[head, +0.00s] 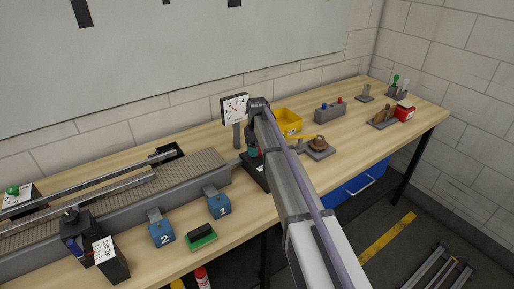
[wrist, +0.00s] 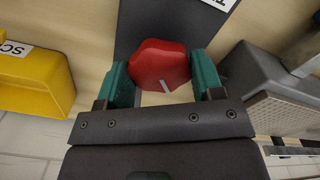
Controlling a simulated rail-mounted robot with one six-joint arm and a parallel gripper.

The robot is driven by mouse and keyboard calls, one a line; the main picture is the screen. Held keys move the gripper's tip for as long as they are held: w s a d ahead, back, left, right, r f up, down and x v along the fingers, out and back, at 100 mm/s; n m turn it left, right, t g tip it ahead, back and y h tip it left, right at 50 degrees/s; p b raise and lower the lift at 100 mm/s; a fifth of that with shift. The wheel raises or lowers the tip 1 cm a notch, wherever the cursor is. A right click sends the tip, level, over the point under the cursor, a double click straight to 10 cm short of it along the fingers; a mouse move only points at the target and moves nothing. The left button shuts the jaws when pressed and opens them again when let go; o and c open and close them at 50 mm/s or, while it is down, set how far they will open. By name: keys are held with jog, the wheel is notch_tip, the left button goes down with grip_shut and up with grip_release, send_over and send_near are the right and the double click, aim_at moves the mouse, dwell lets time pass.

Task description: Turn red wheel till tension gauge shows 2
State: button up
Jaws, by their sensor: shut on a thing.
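The red wheel (wrist: 160,62) is in the wrist view, a rounded many-sided knob with a white mark on its lower edge. My gripper (wrist: 163,80) has its two teal fingers on either side of the wheel and is shut on it. In the head view my arm hides the wheel, and only a bit of my gripper (head: 252,152) shows beside the dark base. The tension gauge (head: 235,108) is a square white dial on a grey post behind my arm. Its red needle points to the upper left; the numbers are too small to read.
A yellow bin (head: 288,121) stands just right of my arm and also shows in the wrist view (wrist: 35,80). The conveyor (head: 190,168) lies to the left. Blue blocks marked 1 (head: 161,232) and 2 (head: 219,205) stand in front of it. The bench's front right is clear.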

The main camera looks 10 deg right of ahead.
jog(key=shift+m, duration=1)
jog(key=o, duration=0.9)
notch_tip(320, 180, up, 11)
jog(key=p, duration=1.1)
jog(key=s+f+m+b, duration=0.1)
jog(key=s+m, duration=0.2)
jog(key=s, duration=0.8)
jog(key=s+f+m+b, duration=0.2)
jog(key=s, duration=1)
jog(key=s+f+m+b, duration=0.2)
jog(key=s+m, duration=0.1)
jog(key=s, duration=0.8)
jog(key=shift+s+m, duration=0.3)
